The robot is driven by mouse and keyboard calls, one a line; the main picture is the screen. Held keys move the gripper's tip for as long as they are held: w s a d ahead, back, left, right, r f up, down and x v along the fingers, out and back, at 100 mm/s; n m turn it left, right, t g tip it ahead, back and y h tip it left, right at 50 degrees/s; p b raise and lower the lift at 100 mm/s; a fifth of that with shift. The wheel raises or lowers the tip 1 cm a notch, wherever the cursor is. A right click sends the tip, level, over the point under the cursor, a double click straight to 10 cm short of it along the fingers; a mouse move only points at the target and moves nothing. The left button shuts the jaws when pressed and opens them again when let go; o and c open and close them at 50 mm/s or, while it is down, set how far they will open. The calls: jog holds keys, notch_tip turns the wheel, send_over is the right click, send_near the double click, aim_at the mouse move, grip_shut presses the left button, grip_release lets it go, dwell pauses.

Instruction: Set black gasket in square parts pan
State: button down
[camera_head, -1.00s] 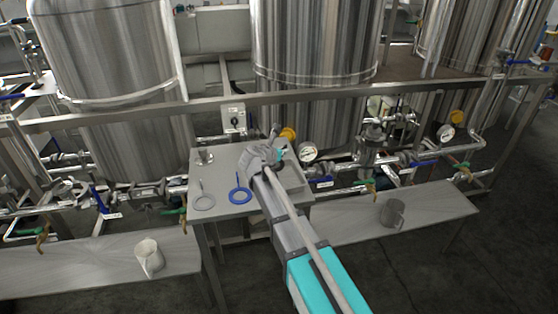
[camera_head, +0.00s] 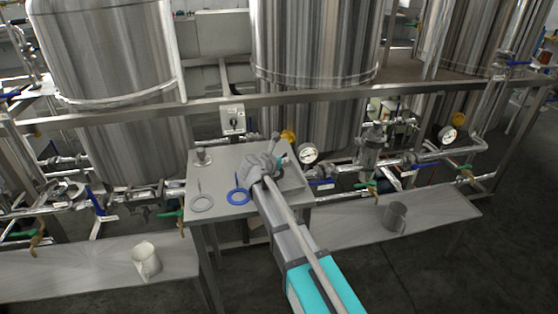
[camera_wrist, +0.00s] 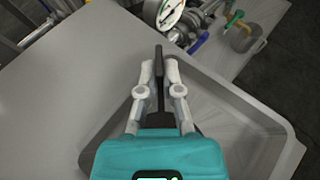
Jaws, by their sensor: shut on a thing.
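My gripper (camera_wrist: 160,75) is shut on a thin black gasket (camera_wrist: 159,62), seen edge-on and upright between the fingers in the wrist view. The square parts pan (camera_wrist: 284,152) is a shallow grey tray below and around my gripper, mostly to its right. Its inside looks empty where it shows. In the head view my gripper (camera_head: 265,165) is over the right part of the small grey table, and hides much of the pan (camera_head: 297,178). I cannot make out the gasket clearly there.
The small table (camera_head: 222,172) also holds a blue ring (camera_head: 238,197), a grey ring (camera_head: 202,203) and a small metal part (camera_head: 203,156). A pressure gauge (camera_head: 308,153) and piping stand close behind it.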

jog(key=shift+f+b, duration=0.35)
jog(key=shift+f, duration=0.05)
jog(key=c, duration=0.8)
grip_release()
jog(key=shift+r, duration=0.15)
jog(key=shift+r+p, duration=0.65)
jog(key=shift+p, duration=0.2)
jog(key=p+v, duration=0.4)
jog(key=v, duration=0.8)
jog(key=shift+f, duration=0.2)
